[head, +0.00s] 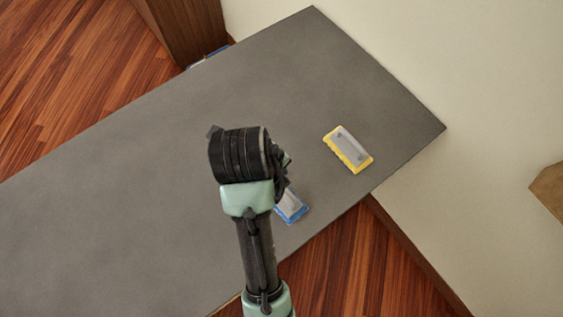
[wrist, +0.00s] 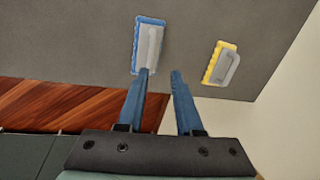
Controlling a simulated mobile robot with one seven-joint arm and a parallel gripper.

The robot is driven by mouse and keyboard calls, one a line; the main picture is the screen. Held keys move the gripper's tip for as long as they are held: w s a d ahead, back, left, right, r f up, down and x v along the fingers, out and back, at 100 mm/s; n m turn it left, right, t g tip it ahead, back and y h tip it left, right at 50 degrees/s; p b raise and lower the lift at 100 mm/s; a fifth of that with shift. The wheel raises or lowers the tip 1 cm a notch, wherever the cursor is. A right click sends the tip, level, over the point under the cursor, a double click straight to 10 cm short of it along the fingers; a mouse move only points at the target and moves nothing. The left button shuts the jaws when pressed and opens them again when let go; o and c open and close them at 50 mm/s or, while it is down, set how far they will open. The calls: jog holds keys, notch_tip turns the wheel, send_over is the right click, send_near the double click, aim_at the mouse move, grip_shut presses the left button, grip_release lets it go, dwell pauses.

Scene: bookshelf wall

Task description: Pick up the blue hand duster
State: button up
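The blue hand duster (head: 290,207) lies on the grey table near its front edge, partly hidden behind my arm in the head view. It has a blue base and a grey top with a handle. In the wrist view the blue hand duster (wrist: 149,46) lies beyond my fingertips, in line with the left finger, whose tip overlaps its lower end in the picture. My gripper (wrist: 160,73) is open, with a gap between its two blue fingers and nothing between them. I cannot tell whether the left finger touches the duster. In the head view the fingers are hidden.
A similar yellow duster with a grey top (head: 348,149) lies to the right on the grey table (head: 130,170); it also shows in the wrist view (wrist: 221,64). A wooden cabinet (head: 185,28) stands behind the table. The table's left part is clear. A pale wall is at right.

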jog(key=s+f+m+g, duration=0.1)
jog(key=s, duration=0.1)
jog(key=b, duration=0.2)
send_over(284, 195)
jog(key=s, duration=0.1)
jog(key=f, duration=0.6)
jog(key=shift+a, duration=0.35)
jog(key=shift+w+d+f+p, duration=0.15)
jog(key=shift+w+f+p, duration=0.1)
jog(key=shift+f, duration=0.8)
jog(key=shift+w+d+f+p, duration=0.1)
jog(key=shift+d+f+p, duration=0.1)
jog(key=shift+f, duration=0.9)
jog(key=shift+w+d+f+p, duration=0.1)
jog(key=shift+w+f+p, duration=0.15)
jog(key=shift+f, duration=0.8)
grip_shut()
